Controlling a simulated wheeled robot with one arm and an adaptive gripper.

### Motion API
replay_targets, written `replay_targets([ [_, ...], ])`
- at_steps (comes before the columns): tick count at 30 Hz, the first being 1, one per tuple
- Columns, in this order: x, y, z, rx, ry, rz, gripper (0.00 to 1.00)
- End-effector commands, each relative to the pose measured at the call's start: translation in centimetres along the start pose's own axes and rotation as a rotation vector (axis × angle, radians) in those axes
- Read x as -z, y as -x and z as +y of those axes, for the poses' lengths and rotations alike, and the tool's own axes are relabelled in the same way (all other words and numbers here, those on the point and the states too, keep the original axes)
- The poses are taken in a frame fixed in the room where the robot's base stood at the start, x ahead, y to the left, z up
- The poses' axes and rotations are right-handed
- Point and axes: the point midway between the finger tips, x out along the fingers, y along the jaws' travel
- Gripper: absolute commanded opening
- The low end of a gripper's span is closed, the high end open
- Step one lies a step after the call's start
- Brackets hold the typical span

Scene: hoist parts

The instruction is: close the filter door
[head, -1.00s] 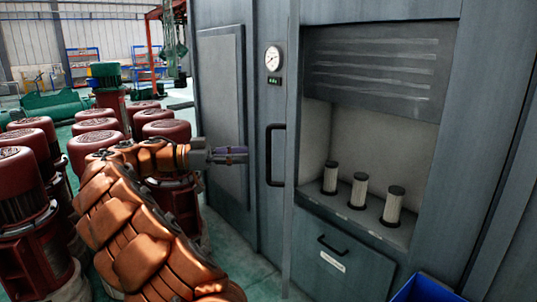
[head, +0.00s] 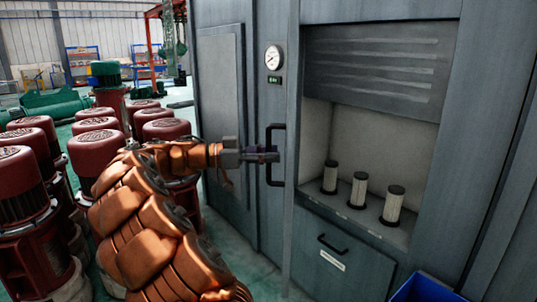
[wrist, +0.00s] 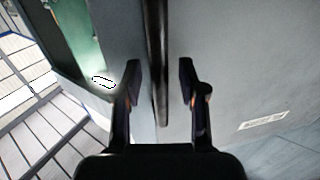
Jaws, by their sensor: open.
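A tall black vertical bar handle (head: 270,155) is on the grey door panel (head: 272,215), below a round gauge. How far this door stands open is hard to tell. My gripper (head: 264,155) is level with the middle of the handle, coming from the left. In the wrist view my gripper (wrist: 160,82) is open, one finger on each side of the dark handle bar (wrist: 157,45). Gaps show between the bar and both fingers. Three pale filter cartridges (head: 359,190) with dark caps stand upright in the recess to the right.
A drawer with a black handle (head: 332,245) is below the recess. A blue bin (head: 425,288) is at the bottom right. Several red motors (head: 95,150) crowd the floor left of my arm. Green floor shows between them and the cabinet.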

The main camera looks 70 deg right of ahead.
Motion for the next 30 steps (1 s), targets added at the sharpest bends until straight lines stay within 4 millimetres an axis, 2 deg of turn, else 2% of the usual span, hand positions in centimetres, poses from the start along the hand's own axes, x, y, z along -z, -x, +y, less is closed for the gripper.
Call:
replay_targets([
  [1, -0.01, 0.00, 0.00, 0.000, 0.000, 0.000, 0.40],
  [13, 0.00, 0.01, -0.01, 0.000, 0.000, 0.000, 0.00],
  [30, -0.01, -0.03, -0.01, 0.002, 0.000, 0.000, 0.00],
])
